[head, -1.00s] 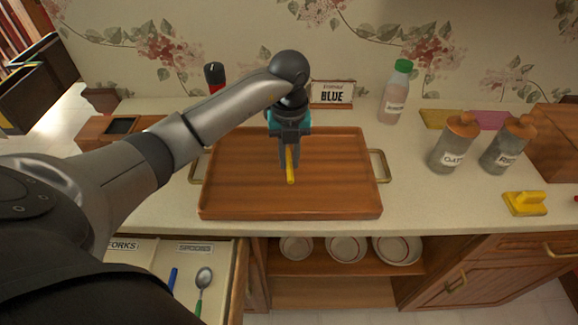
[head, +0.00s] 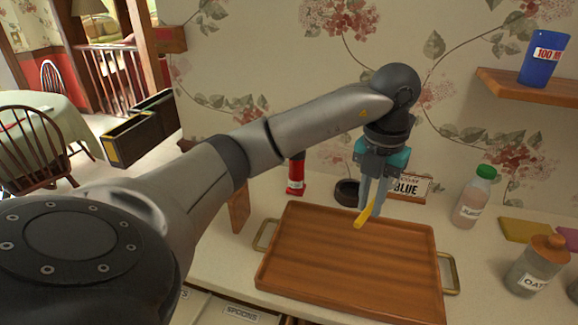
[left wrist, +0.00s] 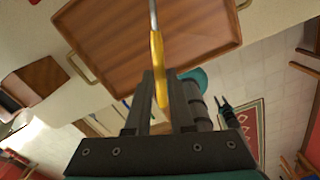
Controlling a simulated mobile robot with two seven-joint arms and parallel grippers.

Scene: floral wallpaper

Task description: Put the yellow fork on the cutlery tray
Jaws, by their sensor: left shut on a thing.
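The yellow fork (head: 363,217) is held between the fingers of my left gripper (head: 370,206), above the back part of the wooden tray. In the left wrist view, its yellow handle (left wrist: 158,58) lies between the two fingers and a metal shaft points away toward the tray. The fork's far end is out of that view. The wooden tray (head: 345,262) has a low rim and a metal handle at each end, and looks empty. It also fills the top of the left wrist view (left wrist: 115,42).
Behind the tray stand a red-and-black bottle (head: 297,175), a dark round dish (head: 347,192) and a sign reading BLUE (head: 408,187). A green-capped bottle (head: 473,197) and an OATS jar (head: 536,266) stand to the right. An open drawer labelled SPOONS (head: 241,312) is below.

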